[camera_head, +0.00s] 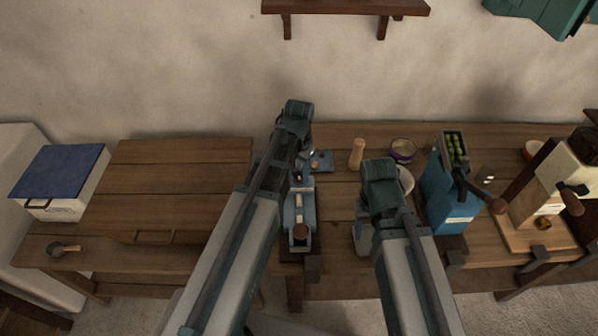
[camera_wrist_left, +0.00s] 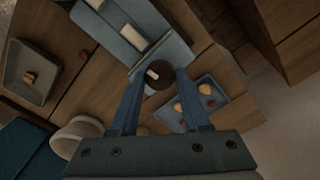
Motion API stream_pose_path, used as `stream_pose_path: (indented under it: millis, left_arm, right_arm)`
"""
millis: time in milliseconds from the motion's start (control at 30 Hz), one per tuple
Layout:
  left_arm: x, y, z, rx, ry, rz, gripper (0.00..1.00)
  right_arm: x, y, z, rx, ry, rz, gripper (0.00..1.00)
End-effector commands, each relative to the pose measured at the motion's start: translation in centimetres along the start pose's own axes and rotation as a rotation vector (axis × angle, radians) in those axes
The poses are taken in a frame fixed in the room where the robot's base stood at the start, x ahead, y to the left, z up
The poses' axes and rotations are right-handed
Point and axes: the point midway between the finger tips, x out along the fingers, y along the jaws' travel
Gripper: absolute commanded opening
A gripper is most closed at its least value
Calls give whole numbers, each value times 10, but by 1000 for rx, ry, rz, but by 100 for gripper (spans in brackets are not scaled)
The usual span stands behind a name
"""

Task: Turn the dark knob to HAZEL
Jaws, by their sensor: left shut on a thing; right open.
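A dark round knob (camera_wrist_left: 160,77) with a pale mark on its top sits at one end of a blue device (camera_wrist_left: 145,25) in the left wrist view. The device (camera_head: 299,204) stands on the workbench in the head view and carries two pale plates. My left gripper (camera_wrist_left: 157,84) is shut on the knob, one finger on each side. In the head view, my left gripper (camera_head: 296,122) is over the device's far end, its fingers mostly hidden. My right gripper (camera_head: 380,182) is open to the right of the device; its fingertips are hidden. No readable HAZEL label shows.
A tray with small round pieces (camera_wrist_left: 198,103) lies close beside the knob. A blue grinder (camera_head: 448,195) with a crank and a pale-wood machine (camera_head: 535,215) stand to the right. A blue-lidded box (camera_head: 60,172) is far left. The bench's left part is mostly clear.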

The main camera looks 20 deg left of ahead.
Motion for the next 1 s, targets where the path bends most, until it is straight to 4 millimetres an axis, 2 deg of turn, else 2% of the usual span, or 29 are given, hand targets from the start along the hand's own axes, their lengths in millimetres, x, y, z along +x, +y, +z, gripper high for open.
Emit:
stream_pose_path:
  millis: [500,1000]
  left_arm:
    - [0,0,0,-455,0,0,0]
    - [0,0,0,-676,-1,0,0]
  right_arm:
    - [0,0,0,0,0,0,59]
    - [0,0,0,0,0,0,59]
